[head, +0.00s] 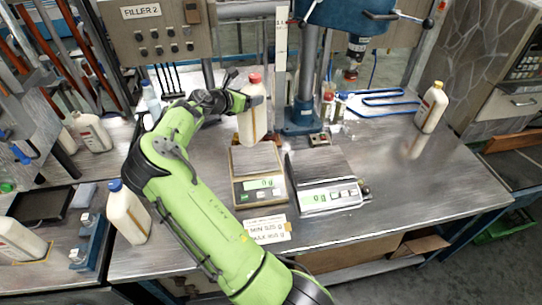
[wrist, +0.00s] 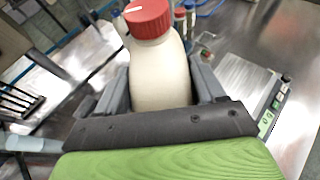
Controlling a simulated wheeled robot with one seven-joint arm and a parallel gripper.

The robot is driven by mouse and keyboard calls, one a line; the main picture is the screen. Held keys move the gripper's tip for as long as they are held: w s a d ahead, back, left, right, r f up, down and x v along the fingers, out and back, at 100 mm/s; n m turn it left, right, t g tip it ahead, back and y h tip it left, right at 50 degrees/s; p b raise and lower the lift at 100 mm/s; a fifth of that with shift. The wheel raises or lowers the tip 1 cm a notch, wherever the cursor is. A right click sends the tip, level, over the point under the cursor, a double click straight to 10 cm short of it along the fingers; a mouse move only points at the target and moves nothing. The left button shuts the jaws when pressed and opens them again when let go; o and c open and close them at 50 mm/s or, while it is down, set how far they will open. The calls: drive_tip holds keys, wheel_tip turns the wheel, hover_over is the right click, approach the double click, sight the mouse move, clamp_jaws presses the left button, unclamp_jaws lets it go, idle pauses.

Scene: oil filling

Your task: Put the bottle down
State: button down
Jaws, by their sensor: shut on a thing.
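My gripper (head: 238,101) is shut on a cream bottle with a red cap (head: 253,118), seen upright in the head view. The held bottle also fills the middle of the wrist view (wrist: 160,75), between my gripper's two fingers (wrist: 158,90). In the head view the bottle is at the back edge of the left scale (head: 257,165). I cannot tell whether its base touches the scale or hangs just above it. The left scale's display appears to read 0 g. The lower part of the bottle is hidden by my gripper in the wrist view.
A second scale (head: 322,178) stands to the right. A blue-capped bottle (head: 128,213) stands at the front left, and a yellow-capped bottle (head: 432,108) at the right. A label (head: 268,229) lies before the left scale. The steel table's right part (head: 425,185) is clear.

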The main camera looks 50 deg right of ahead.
sight(249, 122)
wheel_tip(249, 122, down, 10)
drive_tip(key=shift+w+a+r, duration=0.1)
drive_tip(key=shift+r, duration=0.1)
drive_tip(key=shift+f, duration=0.1)
drive_tip(key=shift+c, duration=0.6)
unclamp_jaws()
drive_tip(key=shift+a+f, duration=0.1)
